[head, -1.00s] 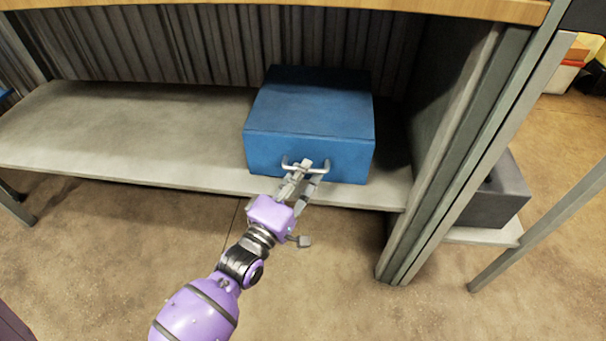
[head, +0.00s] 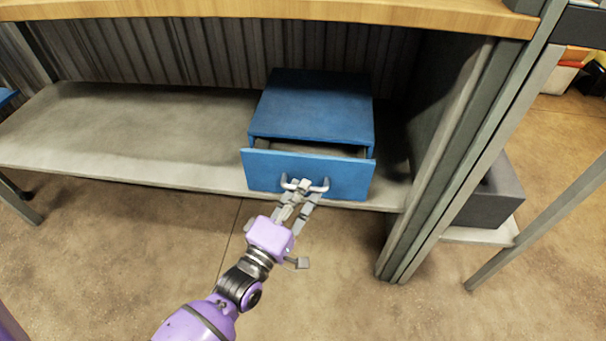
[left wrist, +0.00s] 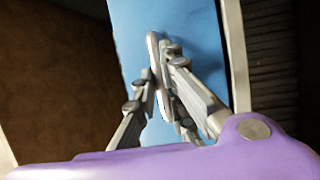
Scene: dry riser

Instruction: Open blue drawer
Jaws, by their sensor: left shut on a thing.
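The blue drawer (head: 340,176) is partly pulled out of its blue cabinet (head: 315,105), which stands on the low shelf. A dark gap shows between the drawer front and the cabinet. A grey bar handle (head: 318,188) is fixed on the drawer front. My left gripper (head: 300,187) is shut on the handle. In the left wrist view the fingers (left wrist: 158,75) close around the handle bar, with the blue drawer front (left wrist: 195,25) behind. The inside of the drawer is mostly hidden. My right gripper is not in view.
The grey shelf (head: 130,140) is bare to the left of the cabinet. A wooden tabletop (head: 280,12) runs above. A grey upright post (head: 440,170) stands to the right. The floor (head: 330,280) in front is clear.

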